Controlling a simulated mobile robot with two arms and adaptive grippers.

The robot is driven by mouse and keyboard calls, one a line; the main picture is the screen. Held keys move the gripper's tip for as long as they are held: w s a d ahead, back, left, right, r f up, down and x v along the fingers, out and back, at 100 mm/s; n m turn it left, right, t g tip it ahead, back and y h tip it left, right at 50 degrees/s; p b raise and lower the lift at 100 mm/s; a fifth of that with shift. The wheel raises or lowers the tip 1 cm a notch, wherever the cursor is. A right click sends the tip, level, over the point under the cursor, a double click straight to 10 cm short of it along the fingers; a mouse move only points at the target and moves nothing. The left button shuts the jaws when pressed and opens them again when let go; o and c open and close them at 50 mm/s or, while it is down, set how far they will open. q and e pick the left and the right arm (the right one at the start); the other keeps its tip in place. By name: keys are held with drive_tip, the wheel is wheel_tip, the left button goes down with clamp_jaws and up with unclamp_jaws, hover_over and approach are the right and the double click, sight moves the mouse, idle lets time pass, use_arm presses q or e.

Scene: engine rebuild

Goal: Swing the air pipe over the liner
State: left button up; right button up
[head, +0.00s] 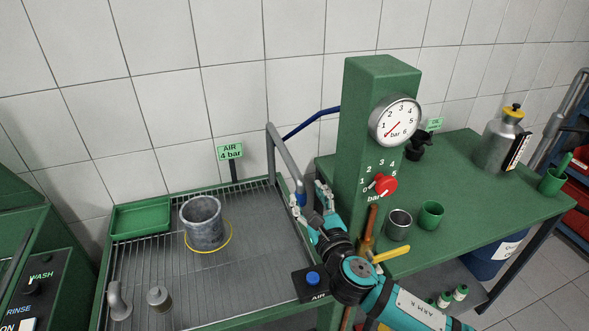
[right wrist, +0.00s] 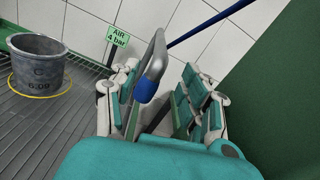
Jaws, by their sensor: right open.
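The liner (head: 203,226) is a grey open-topped cylinder standing upright on the grate, inside a yellow ring (head: 229,241). It also shows at the left of the right wrist view (right wrist: 38,75). The air pipe (head: 283,153) is a bent grey tube with a blue tip, standing to the right of the liner and not over it. In the right wrist view the pipe (right wrist: 153,66) comes down between the fingers of my right gripper (right wrist: 164,85). My right gripper (head: 312,202) is open around the pipe's lower end. My left gripper is out of view.
A green gauge column (head: 362,150) with a red knob (head: 384,184) stands right of the gripper. An AIR button box (head: 312,283) is below it. The grate holds a green tray (head: 141,218) and two small metal parts. Between liner and pipe the grate is clear.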

sight(295, 173)
drive_tip(key=x, duration=0.9)
drive_tip(key=shift+w+p, duration=0.15)
drive_tip(key=shift+p, duration=0.15)
drive_tip(key=shift+w+a+f, duration=0.1)
drive_tip(key=shift+w+a, duration=0.05)
drive_tip(key=shift+w, duration=0.15)
drive_tip(key=shift+c, duration=0.2)
clamp_jaws()
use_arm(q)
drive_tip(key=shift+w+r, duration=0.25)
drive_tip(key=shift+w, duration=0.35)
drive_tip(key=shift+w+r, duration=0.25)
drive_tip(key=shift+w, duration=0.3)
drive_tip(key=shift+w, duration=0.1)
